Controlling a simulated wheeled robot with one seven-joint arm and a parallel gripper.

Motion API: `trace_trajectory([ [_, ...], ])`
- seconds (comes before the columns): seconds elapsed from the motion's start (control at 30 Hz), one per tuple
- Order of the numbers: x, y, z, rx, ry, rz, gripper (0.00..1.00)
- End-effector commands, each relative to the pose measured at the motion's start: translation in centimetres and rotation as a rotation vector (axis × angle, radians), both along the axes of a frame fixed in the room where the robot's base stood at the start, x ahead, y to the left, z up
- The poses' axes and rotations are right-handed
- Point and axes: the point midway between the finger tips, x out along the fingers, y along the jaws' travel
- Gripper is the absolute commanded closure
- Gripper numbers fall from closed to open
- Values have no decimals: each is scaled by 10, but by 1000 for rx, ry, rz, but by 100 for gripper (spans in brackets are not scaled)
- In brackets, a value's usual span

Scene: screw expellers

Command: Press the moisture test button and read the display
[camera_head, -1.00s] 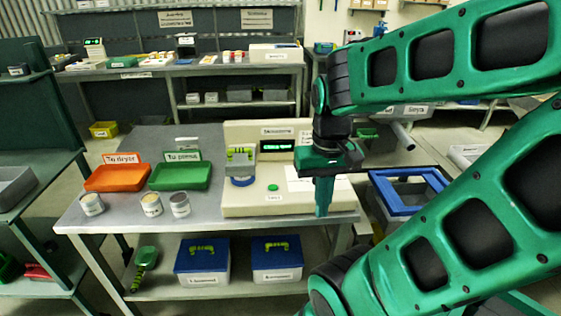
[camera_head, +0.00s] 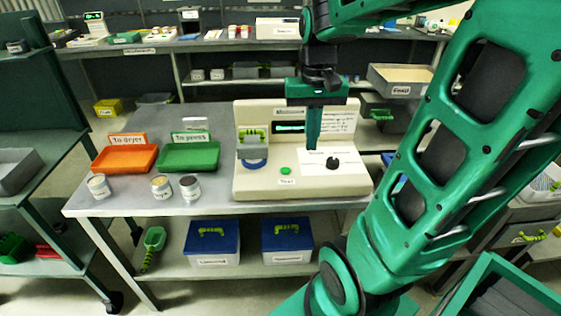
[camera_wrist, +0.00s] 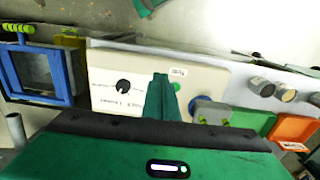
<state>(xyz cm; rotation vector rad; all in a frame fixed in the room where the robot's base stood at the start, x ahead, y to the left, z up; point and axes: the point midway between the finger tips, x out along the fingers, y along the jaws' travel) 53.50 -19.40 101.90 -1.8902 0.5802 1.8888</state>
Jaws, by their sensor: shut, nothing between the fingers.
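The moisture meter (camera_head: 345,185) is a cream box on the metal table, with a raised back panel. Its green test button (camera_head: 285,170) is on the front deck above a small label. The dark display (camera_head: 290,127) shows green characters too small to read. My gripper (camera_head: 313,147) is shut and empty, pointing down over the meter's deck, right of the button. In the wrist view the shut fingers (camera_wrist: 161,100) partly cover the deck, and the button (camera_wrist: 176,86) shows just beside them. A black knob (camera_head: 332,163) is right of the gripper.
A grey sample cup with a green handle (camera_head: 252,142) is on the meter's left. An orange tray (camera_head: 125,159), a green tray (camera_head: 188,156) and several cans (camera_head: 161,187) stand left of the meter. Two blue-lidded boxes (camera_head: 288,233) are on the lower shelf.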

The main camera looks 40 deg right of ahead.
Motion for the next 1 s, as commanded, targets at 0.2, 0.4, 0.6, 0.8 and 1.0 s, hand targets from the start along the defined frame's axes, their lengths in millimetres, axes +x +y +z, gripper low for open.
trace_trajectory([
  [0.2, 72, 1, 11, 5, 2, -6, 100],
  [0.4, 94, 3, 14, 8, -1, -9, 100],
  [0.6, 95, 4, 14, 9, -1, -8, 100],
  [0.8, 95, 5, 10, 9, 0, -7, 100],
  [1.0, 94, 5, -14, 9, 2, -6, 100],
])
